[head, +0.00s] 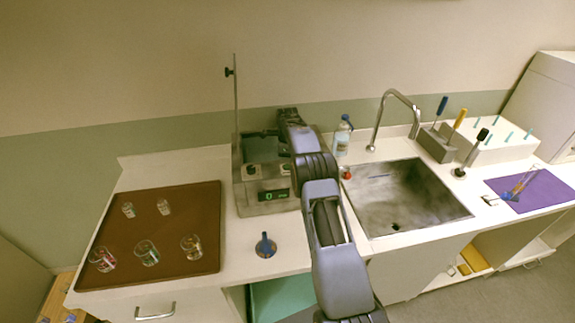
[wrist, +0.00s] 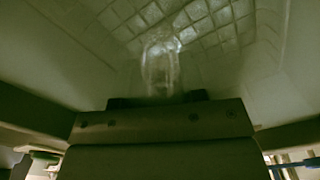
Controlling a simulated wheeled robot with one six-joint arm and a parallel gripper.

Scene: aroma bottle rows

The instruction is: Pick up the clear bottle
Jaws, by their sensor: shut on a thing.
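In the wrist view my gripper (wrist: 158,98) shows as a dark block with a short dark edge. A clear, glassy thing (wrist: 161,66), which looks like the clear bottle, stands upright at that edge, and my gripper is shut on it. Its outline is faint and blurred. In the head view my arm reaches toward the back wall, and its own links hide the gripper and whatever it holds.
A brown tray (head: 177,275) at left holds several small clear glass vessels. A stand device with a green display (head: 275,195) is beside my arm. A blue-capped bottle (head: 342,140), a sink (head: 400,195) and a purple mat (head: 545,193) lie to the right.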

